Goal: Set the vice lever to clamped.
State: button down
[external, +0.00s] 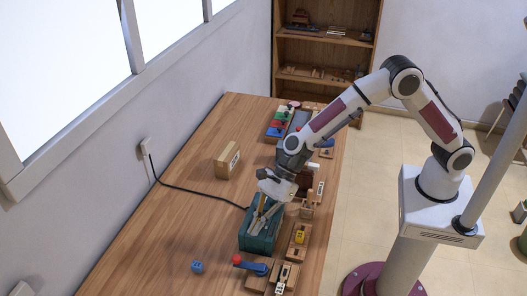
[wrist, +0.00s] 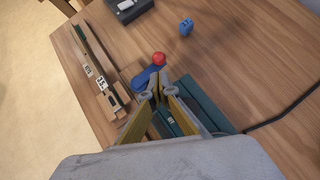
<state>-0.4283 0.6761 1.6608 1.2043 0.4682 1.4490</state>
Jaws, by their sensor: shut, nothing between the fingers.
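The vice lever (external: 252,267) is a blue arm with a red ball knob at its left end, low on the bench near the front in the external view. In the wrist view the blue lever (wrist: 146,78) and its red knob (wrist: 158,58) lie just beyond my fingertips.
A blue cube (external: 197,267) lies left of the lever. Wooden fixtures line the right edge. A wooden box (external: 227,161) and a black cable are farther back.

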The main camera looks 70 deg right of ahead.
aim_at(250, 264)
jog(key=shift+x, duration=3.3)
jog(key=shift+f, duration=0.1)
jog(key=shift+a, duration=0.1)
